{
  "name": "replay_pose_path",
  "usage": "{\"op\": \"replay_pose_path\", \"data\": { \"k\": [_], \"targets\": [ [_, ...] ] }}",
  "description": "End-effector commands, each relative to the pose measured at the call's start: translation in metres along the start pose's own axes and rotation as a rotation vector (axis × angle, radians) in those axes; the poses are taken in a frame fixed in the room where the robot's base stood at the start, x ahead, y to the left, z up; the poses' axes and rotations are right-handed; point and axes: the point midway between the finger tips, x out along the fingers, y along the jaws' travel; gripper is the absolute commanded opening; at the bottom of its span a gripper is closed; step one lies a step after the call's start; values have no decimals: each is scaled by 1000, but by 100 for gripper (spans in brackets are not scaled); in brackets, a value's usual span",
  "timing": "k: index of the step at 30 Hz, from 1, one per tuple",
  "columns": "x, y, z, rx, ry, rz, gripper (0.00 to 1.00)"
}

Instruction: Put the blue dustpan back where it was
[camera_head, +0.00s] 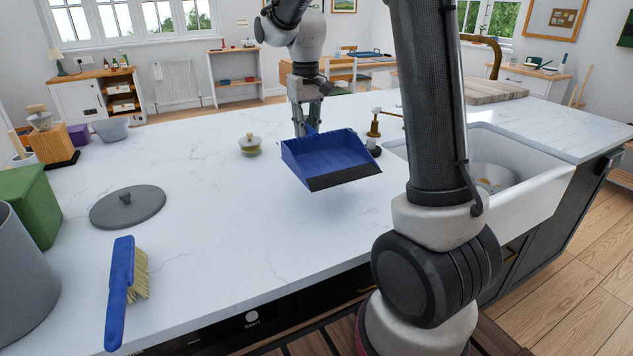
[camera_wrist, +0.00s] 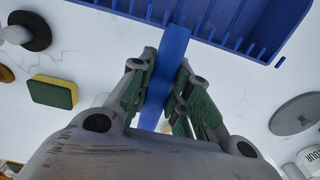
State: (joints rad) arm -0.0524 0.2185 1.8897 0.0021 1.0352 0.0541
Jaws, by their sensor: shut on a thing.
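The blue dustpan (camera_head: 328,160) is over the white counter, its dark front lip toward the camera. My gripper (camera_head: 306,122) is shut on the dustpan's handle, behind the pan. In the wrist view, my gripper (camera_wrist: 166,85) has its fingers on both sides of the blue handle (camera_wrist: 172,62). The pan's toothed edge (camera_wrist: 215,35) spans the top of that view. The dustpan seems held above the counter. A blue brush (camera_head: 122,290) with pale bristles lies at the counter's front left.
A grey lid (camera_head: 128,206), green box (camera_head: 32,204) and grey pot (camera_head: 22,278) stand at left. The white sink (camera_head: 530,198) is at right. A sponge (camera_wrist: 54,92) shows in the wrist view. The counter's front middle is clear.

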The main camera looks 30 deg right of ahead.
Motion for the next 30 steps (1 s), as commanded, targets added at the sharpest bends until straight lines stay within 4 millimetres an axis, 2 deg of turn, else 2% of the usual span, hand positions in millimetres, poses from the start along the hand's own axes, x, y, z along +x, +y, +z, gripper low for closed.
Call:
{"op": "replay_pose_path", "data": {
  "k": [6,13,18,29,30],
  "targets": [
    [43,0,1,0,-4,0,0],
    [64,0,1,0,-4,0,0],
    [89,0,1,0,-4,0,0],
    [95,0,0,0,-2,0,0],
    [95,0,0,0,-2,0,22]
  ]
}}
